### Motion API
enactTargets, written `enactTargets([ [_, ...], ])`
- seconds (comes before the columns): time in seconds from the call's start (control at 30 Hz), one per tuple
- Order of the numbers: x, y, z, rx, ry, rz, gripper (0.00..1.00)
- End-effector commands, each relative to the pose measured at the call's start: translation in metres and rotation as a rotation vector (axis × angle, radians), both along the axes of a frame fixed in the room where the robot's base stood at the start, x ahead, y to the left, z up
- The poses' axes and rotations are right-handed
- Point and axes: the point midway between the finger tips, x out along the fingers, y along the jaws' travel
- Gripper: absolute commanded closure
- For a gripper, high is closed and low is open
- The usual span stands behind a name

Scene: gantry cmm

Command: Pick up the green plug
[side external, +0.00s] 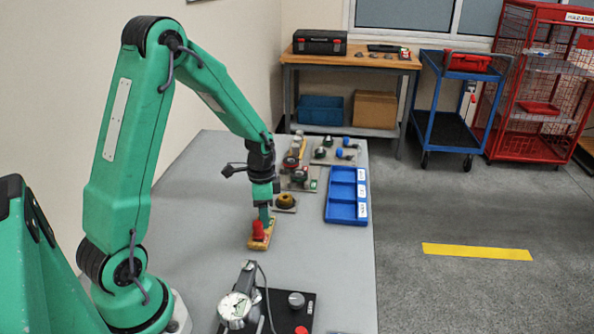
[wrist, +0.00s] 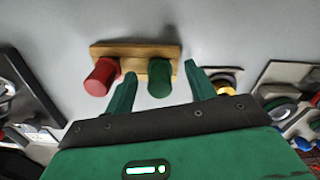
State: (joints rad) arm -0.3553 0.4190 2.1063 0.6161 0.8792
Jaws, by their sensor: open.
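A wooden block (wrist: 130,49) lies on the grey table, with a red plug (wrist: 102,76) and a green plug (wrist: 159,79) standing on it. In the wrist view my gripper (wrist: 160,69) is open, with one finger on each side of the green plug and a gap visible on both sides. In the side view my gripper (side external: 265,212) points down at the block (side external: 267,236), close behind the red plug (side external: 258,229). The green plug is not clearly visible there, hidden by the fingers and the red plug.
A dial gauge (side external: 235,307) on a dark base stands in front. A yellow-and-black part (side external: 286,201) and several fixtures on plates sit behind the block. A blue divided tray (side external: 346,212) lies to the right. The table left of the block is clear.

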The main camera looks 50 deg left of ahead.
Motion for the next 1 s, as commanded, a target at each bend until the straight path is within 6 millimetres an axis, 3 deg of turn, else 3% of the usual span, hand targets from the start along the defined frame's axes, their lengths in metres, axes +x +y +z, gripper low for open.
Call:
enactTargets([
  [0.27, 0.0, 0.0, 0.0002, 0.0, 0.0, 0.0, 0.45],
  [0.53, -0.0001, 0.0001, 0.0003, 0.0, 0.0, 0.0, 0.96],
  [1.0, 0.0005, 0.0002, 0.0072, 0.0, -0.001, 0.0, 0.97],
])
